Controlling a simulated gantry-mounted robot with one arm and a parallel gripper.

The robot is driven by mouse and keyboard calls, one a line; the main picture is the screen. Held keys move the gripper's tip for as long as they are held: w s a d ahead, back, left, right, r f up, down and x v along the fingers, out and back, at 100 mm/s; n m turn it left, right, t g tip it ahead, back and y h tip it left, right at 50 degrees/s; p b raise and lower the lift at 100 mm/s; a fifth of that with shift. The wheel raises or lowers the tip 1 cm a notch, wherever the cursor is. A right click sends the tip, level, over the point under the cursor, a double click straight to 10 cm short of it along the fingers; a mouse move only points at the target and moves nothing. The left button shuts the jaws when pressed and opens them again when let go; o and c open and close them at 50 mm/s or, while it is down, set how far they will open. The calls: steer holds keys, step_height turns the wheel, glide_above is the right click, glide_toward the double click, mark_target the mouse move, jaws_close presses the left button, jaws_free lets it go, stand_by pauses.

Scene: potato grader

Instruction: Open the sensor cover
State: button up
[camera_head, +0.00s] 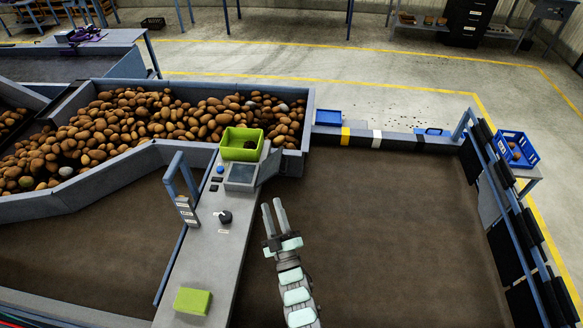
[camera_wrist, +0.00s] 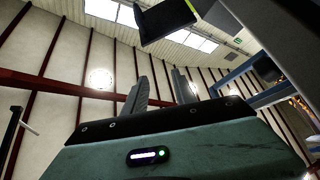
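My gripper (camera_head: 272,204) is over the brown belt, just right of the grey control console (camera_head: 207,235). Its two fingers are apart with nothing between them, and they point up the picture. They also show in the wrist view (camera_wrist: 158,85). I cannot tell for sure which part is the sensor cover. A grey box with a dark screen (camera_head: 241,174) stands on the console ahead and left of the fingertips, with a tilted grey panel (camera_head: 269,164) at its right side. A blue lid-like piece (camera_head: 433,132) is on the far rail. The gripper touches none of these that I can see.
A green tray (camera_head: 241,144) stands behind the screen and a green block (camera_head: 193,301) lies at the console's near end. A dark knob (camera_head: 225,216) and a metal frame (camera_head: 183,180) stand on the console. The belt right of my gripper is clear.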

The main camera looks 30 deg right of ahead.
mark_target(286, 166)
steer(key=w+d+f+m+g+h+b, duration=0.1)
steer(key=w+d+f+m+g+h, duration=0.25)
steer(key=d, duration=0.45)
steer(key=shift+n+t, duration=0.45)
steer(key=b+x, duration=0.4)
steer(key=x, duration=0.1)
steer(key=b+x, duration=0.4)
steer(key=x, duration=0.1)
steer(key=shift+w+r, duration=0.25)
steer(key=shift+r, duration=0.05)
steer(key=shift+c, duration=0.3)
jaws_close()
